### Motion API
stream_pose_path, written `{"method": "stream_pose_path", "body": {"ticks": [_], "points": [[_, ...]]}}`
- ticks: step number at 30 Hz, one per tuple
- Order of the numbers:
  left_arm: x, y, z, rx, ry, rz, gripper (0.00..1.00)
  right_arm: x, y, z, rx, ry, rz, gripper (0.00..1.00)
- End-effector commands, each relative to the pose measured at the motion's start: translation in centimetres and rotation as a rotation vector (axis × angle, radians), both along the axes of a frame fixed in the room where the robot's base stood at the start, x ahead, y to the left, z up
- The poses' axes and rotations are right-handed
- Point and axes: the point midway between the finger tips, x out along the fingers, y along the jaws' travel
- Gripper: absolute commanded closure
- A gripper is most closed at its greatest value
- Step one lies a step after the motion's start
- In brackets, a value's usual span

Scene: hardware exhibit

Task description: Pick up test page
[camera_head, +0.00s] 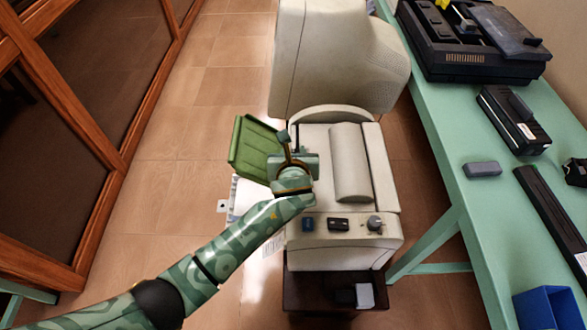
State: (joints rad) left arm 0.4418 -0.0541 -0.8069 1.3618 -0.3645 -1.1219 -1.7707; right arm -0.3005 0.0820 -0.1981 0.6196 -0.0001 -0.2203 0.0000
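A white sheet with printed marks, which looks like the test page (243,196), sticks out at the left side of a beige printer-like machine (345,255). My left forearm and hand cover much of it. My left gripper (286,150) is above the machine's left part, seen from behind. Its fingertips are hidden, so I cannot tell whether it is open or shut. A green ribbed panel (255,148) is just left of the gripper; I cannot tell whether they touch. My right gripper is not in view.
A larger beige machine (340,60) stands behind. A green table (455,130) on the right bears black devices (470,45), a grey block (482,169) and a blue bin (547,308). Wood-framed dark panels (100,60) line the left. Tiled floor between is clear.

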Motion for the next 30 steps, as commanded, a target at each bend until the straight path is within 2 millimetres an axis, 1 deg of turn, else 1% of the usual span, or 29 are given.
{"method": "stream_pose_path", "body": {"ticks": [1, 3, 9, 10, 11, 12, 13, 22, 24, 26, 29, 30], "points": [[0.5, 0.0, -0.6, 0.000, 0.001, -0.001, 0.71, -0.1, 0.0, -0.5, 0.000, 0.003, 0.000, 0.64], [0.8, 0.0, -0.6, -0.001, 0.001, 0.000, 0.71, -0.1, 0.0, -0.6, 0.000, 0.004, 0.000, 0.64], [0.9, 0.0, -0.4, -0.001, 0.000, 0.000, 0.71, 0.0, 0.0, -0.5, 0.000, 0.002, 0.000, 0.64], [0.9, 0.0, -0.4, -0.001, 0.000, 0.000, 0.76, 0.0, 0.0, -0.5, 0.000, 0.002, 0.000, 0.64], [0.9, 0.0, -0.4, -0.001, 0.000, 0.000, 0.85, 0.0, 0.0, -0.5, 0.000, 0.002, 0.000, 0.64], [0.9, 0.0, -0.4, -0.001, 0.000, 0.000, 0.96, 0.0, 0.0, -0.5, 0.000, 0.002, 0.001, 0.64], [0.9, 0.0, -0.4, -0.001, 0.000, 0.000, 1.00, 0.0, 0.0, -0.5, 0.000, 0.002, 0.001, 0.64], [0.8, 0.0, -0.4, -0.001, 0.000, 0.000, 1.00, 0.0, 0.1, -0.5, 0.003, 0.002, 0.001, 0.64], [0.9, 0.0, -0.1, -0.001, -0.001, 0.000, 1.00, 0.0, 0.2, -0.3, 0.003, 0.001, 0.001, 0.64], [0.9, 0.0, 0.6, -0.002, -0.002, 0.000, 1.00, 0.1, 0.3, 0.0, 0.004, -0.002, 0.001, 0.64], [0.9, 0.0, 2.6, -0.002, -0.005, 0.001, 1.00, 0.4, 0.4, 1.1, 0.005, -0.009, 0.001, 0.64], [0.9, 0.0, 3.7, -0.003, -0.006, 0.001, 1.00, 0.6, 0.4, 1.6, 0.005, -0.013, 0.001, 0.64]]}}
